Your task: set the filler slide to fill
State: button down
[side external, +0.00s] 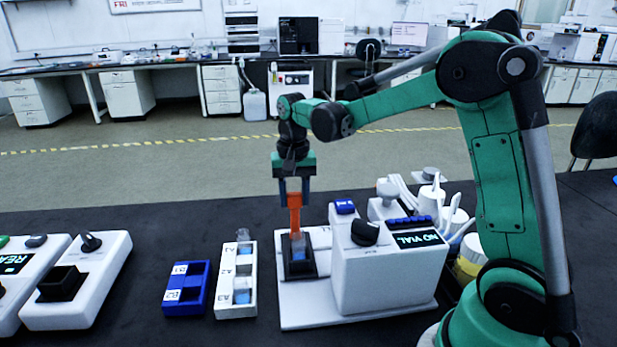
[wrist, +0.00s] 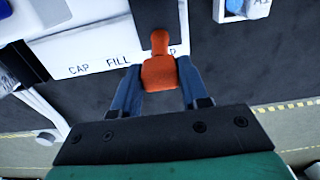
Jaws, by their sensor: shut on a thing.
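My gripper (wrist: 160,88) is shut on the upright orange handle (wrist: 160,72) of the filler slide. In the side view my gripper (side external: 294,196) points straight down, with the orange handle (side external: 295,214) between its fingers. The slide's black carriage (side external: 298,270) holds a clear vial with something blue (side external: 298,250). In the wrist view the carriage (wrist: 160,18) lies beside the third label, partly hidden by the handle and ending in P. The FILL label (wrist: 118,61) is left of the handle, with CAP (wrist: 78,70) further left. The filler's display (side external: 418,239) reads NO VIAL.
The white filler housing (side external: 385,275) stands right of the slide. To the left are a white rack (side external: 250,308) with vials and a blue rack (side external: 172,308). White devices (side external: 85,312) sit at far left. Bare dark table lies between them.

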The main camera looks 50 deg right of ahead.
jog(key=shift+d, duration=0.1)
jog(key=s+d, duration=0.5)
jog(key=shift+s, duration=0.15)
jog(key=shift+d, duration=0.1)
jog(key=shift+c, duration=2.2)
grip_release()
notch_tip(320, 180, up, 6)
jog(key=shift+f, duration=0.15)
